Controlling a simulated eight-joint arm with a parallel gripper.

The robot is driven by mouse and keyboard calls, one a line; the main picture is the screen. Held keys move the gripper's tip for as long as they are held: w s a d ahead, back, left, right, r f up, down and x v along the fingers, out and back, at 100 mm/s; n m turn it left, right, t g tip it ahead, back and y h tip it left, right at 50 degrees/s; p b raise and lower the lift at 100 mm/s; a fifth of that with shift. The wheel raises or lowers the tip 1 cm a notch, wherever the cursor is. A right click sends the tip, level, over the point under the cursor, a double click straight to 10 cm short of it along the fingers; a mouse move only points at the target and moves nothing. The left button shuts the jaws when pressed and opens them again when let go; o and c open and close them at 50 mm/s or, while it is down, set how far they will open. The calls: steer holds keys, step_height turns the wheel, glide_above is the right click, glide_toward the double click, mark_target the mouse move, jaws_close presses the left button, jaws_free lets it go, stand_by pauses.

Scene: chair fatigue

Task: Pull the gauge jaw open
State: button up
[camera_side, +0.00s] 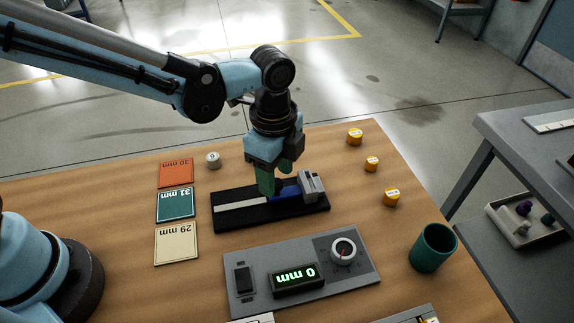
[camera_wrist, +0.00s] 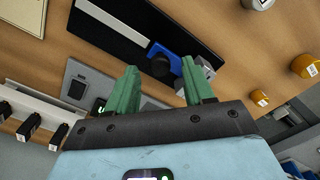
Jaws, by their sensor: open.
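The gauge (camera_side: 236,216) lies on the wooden table as a black base with a pale bar and a grey fixed block (camera_side: 312,185) at its right end. Its blue sliding jaw (camera_side: 289,193) sits close beside the grey block. In the wrist view the blue jaw (camera_wrist: 180,68) has a dark round knob (camera_wrist: 161,67). My gripper (camera_side: 278,186) is above the gauge near the blue jaw, pointing down. In the wrist view my gripper (camera_wrist: 160,85) has its green fingers apart, with the knob showing between them. I cannot tell whether they touch it.
A grey panel with a 0 mm display (camera_side: 297,279) and dial (camera_side: 343,250) lies in front. Orange (camera_side: 176,173), green (camera_side: 175,205) and cream (camera_side: 176,243) cards lie left. A white-topped cylinder (camera_side: 213,160), yellow cylinders (camera_side: 355,136) and a green cup (camera_side: 433,248) stand around the gauge.

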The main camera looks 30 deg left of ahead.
steer(key=shift+f, duration=0.7)
steer(key=shift+c, duration=0.3)
jaws_close()
